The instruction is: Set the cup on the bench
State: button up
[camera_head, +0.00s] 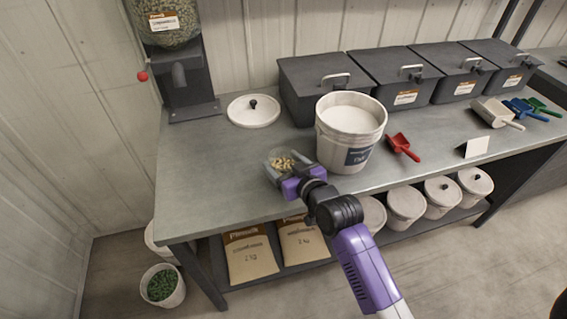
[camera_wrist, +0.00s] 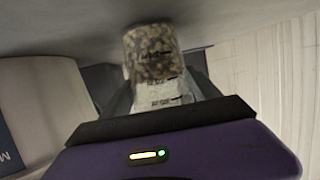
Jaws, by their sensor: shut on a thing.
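The cup (camera_head: 281,157) is clear and partly filled with tan, mottled seeds. My gripper (camera_head: 285,170) is shut on it at the front left part of the grey bench (camera_head: 215,180). In the wrist view the cup (camera_wrist: 152,55) sits between the two dark fingers and shows printed measuring marks. Its seed-filled end is close to the grey bench surface (camera_wrist: 60,25); I cannot tell whether it touches. The fingers hide part of its sides.
A white bucket (camera_head: 345,145) stands just right of the cup. A white lid (camera_head: 253,110) and a seed dispenser (camera_head: 185,75) are behind. A red scoop (camera_head: 403,146) lies right of the bucket. Dark lidded bins (camera_head: 325,90) line the back. The bench's left part is clear.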

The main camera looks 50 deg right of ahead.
jog(key=o, duration=1.7)
jog(key=shift+f, duration=0.1)
jog(key=shift+r, duration=0.25)
jog(key=s+a+r+n+y, duration=0.1)
jog(key=s+a, duration=0.6)
jog(key=s, duration=0.3)
jog(key=s+a+r+n+y+b, duration=0.1)
jog(key=s+a+r+n+y, duration=0.1)
jog(key=s+a, duration=0.6)
jog(key=s+a+r+n+t+y, duration=0.1)
jog(key=s+a+y, duration=0.1)
jog(key=s+a, duration=0.5)
jog(key=shift+a+f+v, duration=0.1)
jog(key=shift+f+v, duration=0.1)
jog(key=shift+v, duration=0.85)
jog(key=shift+a+f+v, duration=0.1)
jog(key=shift+f+v, duration=0.1)
jog(key=shift+v, duration=0.9)
jog(key=shift+f+v, duration=0.25)
jog(key=shift+v, duration=0.8)
